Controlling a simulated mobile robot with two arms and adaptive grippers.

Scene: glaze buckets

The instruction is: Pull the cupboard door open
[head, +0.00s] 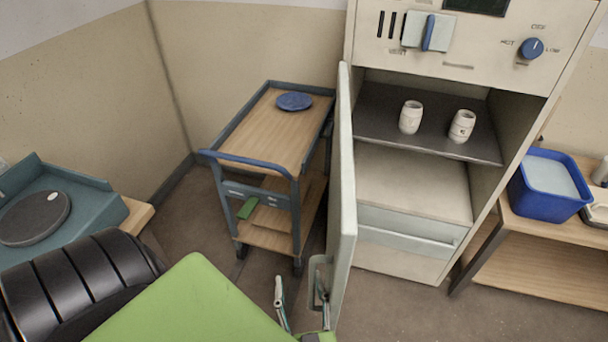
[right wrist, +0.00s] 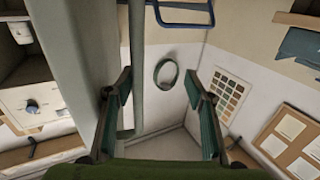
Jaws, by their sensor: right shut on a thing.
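The cupboard door (head: 345,190) stands swung wide open at the left of the cupboard (head: 420,262), seen nearly edge-on in the head view. Its pale bar handle (head: 314,275) is low on the door's left-hand face. The handle also runs upright through the right wrist view (right wrist: 137,60). My right gripper (head: 300,298) is at the handle, its fingers on both sides of the bar. In the right wrist view the right gripper (right wrist: 158,85) has the bar close to its left finger. The exact contact is unclear. My left gripper is not in view.
Two white cups (head: 411,117) stand on the cupboard's dark shelf (head: 370,125). A trolley (head: 262,130) with a blue plate (head: 294,101) stands left of the door. A blue tub (head: 550,185) sits on a wooden bench (head: 540,262) at right. Bare floor shows below the cupboard.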

